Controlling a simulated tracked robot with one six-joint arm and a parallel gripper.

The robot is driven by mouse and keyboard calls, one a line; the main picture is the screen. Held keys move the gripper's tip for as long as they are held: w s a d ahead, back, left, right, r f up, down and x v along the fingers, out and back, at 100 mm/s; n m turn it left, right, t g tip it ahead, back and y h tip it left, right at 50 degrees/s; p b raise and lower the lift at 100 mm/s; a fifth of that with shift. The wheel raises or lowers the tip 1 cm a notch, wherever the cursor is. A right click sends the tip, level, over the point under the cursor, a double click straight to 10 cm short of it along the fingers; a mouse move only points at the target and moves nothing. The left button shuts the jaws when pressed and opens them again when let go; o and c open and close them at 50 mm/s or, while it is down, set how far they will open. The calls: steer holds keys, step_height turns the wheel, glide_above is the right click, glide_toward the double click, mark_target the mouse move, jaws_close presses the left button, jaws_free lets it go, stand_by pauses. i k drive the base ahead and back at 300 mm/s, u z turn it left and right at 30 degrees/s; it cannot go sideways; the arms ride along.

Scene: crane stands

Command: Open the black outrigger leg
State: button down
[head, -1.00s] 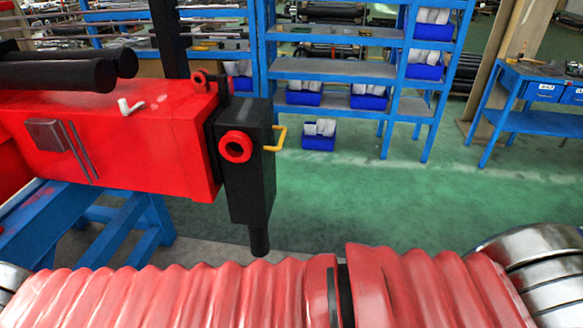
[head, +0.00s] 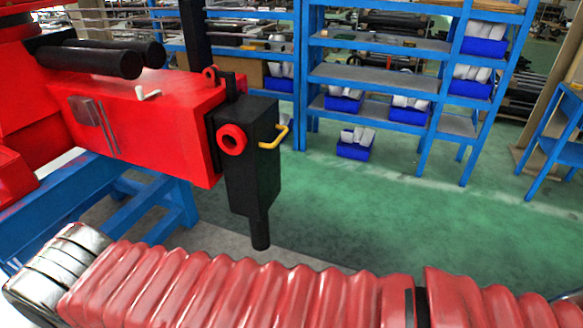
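The black outrigger leg (head: 254,165) hangs upright at the end of the red crane beam (head: 150,115) in the head view. It has a red ring (head: 232,140) on its front face and a yellow handle (head: 275,138) on its right side. Its narrow foot (head: 260,234) points down. A small white lever (head: 148,94) sits on top of the beam. My red ribbed arm cover crosses the bottom of the view, in front of and below the leg. My gripper is not in view.
A blue stand (head: 150,205) is under the beam. Blue shelves (head: 380,75) with blue bins stand behind, and a blue bin (head: 355,145) is on the floor. A blue table (head: 560,140) is at far right. The green floor right of the leg is clear.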

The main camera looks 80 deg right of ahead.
mark_target(244, 136)
steer(key=u, duration=0.05)
steer(key=k, duration=0.25)
steer(key=z, duration=2.2)
steer(key=i, duration=1)
steer(key=z, duration=0.3)
steer(key=k, duration=0.1)
steer(key=u, duration=0.25)
